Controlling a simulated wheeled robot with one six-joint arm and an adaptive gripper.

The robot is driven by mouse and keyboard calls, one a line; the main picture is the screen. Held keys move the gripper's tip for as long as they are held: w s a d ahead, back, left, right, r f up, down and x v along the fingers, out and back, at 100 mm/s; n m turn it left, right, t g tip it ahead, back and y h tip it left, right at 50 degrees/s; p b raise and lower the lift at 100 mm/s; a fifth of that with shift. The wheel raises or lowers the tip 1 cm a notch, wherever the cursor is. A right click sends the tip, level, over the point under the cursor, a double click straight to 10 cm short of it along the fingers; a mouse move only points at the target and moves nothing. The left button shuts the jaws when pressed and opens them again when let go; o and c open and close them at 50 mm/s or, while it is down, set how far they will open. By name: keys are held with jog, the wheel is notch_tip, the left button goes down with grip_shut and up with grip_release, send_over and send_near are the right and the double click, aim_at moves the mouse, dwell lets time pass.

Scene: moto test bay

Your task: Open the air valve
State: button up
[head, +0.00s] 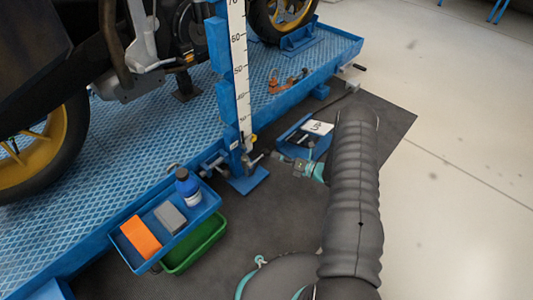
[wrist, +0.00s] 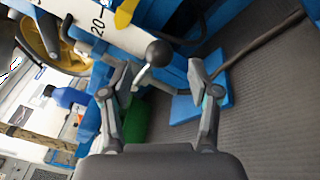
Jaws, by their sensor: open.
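A lever with a black ball knob (wrist: 158,53) stands out near the foot of the blue post, on a silver stem. A yellow handle (wrist: 125,12) sits just above it, partly cut off by the frame edge; the yellow part also shows small in the head view (head: 252,139). I cannot tell for certain which of the two is the air valve. My gripper (wrist: 157,78) is open and empty, its fingers on either side of the line to the ball knob. The knob appears beyond the fingertips. In the head view my arm partly hides the gripper.
The blue post carries a white height scale (head: 240,70). The blue lift platform (head: 130,140) bears a motorcycle. A blue tray (head: 135,261) with a bottle (head: 187,186) and a green bin (head: 200,243) lie left. A blue pedal (head: 292,128) marked UP is behind my gripper. Open floor is right.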

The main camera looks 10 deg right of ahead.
aim_at(266, 152)
jog(key=x, duration=0.5)
jog(key=shift+w+a, duration=0.15)
jog(key=shift+a, duration=0.1)
jog(key=shift+d, duration=0.1)
grip_shut()
